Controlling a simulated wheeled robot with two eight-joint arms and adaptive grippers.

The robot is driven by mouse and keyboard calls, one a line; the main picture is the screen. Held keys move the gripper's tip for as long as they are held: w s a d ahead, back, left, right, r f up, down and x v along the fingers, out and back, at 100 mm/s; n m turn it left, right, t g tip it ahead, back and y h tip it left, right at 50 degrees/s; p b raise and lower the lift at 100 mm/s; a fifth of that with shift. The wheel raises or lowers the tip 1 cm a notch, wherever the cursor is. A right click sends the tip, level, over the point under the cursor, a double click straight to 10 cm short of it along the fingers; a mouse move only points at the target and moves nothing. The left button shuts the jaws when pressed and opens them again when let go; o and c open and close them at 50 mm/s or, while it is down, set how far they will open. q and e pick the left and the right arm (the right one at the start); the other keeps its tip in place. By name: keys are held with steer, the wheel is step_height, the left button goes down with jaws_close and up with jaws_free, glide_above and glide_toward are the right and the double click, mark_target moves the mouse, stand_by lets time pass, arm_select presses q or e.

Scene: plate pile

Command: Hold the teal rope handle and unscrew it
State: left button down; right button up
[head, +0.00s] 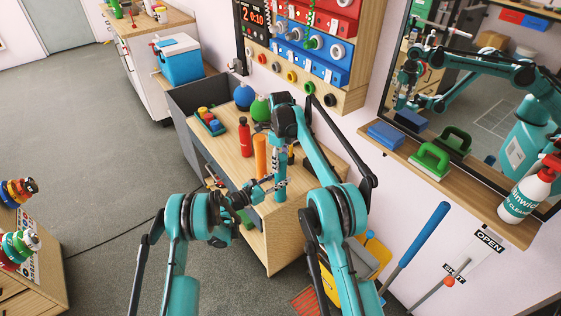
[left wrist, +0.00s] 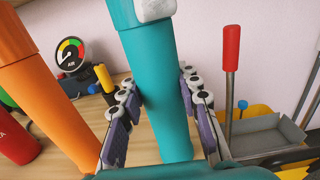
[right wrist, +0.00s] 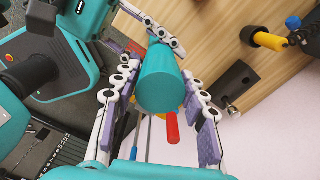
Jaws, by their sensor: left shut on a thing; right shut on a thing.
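The teal rope handle (head: 281,180) stands upright near the front right corner of the wooden bench, beside an orange handle (head: 260,155). My left gripper (head: 264,188) reaches in from the left and is shut on its lower part. In the left wrist view the teal handle (left wrist: 165,100) passes between the fingers of my left gripper (left wrist: 160,85). My right gripper (head: 280,148) comes down from above and is shut on the upper part. In the right wrist view the handle's teal end (right wrist: 160,78) sits between its fingers. The handle's base and any thread are hidden.
The orange handle stands close on the left in the left wrist view (left wrist: 38,90). A red bottle (head: 245,138), two round flasks and a tray of coloured pieces (head: 208,120) stand farther back on the bench. A gauge (left wrist: 70,54) is behind. A red-tipped lever (left wrist: 231,65) rises at right.

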steer(key=n, duration=0.5)
steer(key=shift+n, duration=0.4)
steer(key=n, duration=0.7)
steer(key=shift+w, duration=0.1)
steer(key=n, duration=1.1)
steer(key=shift+n, duration=0.3)
steer(key=n, duration=0.4)
steer(key=shift+r+n, duration=0.1)
steer(key=shift+n, duration=0.3)
steer(key=n, duration=0.4)
steer(key=shift+n, duration=0.4)
steer(key=n, duration=0.8)
steer(key=shift+n, duration=0.4)
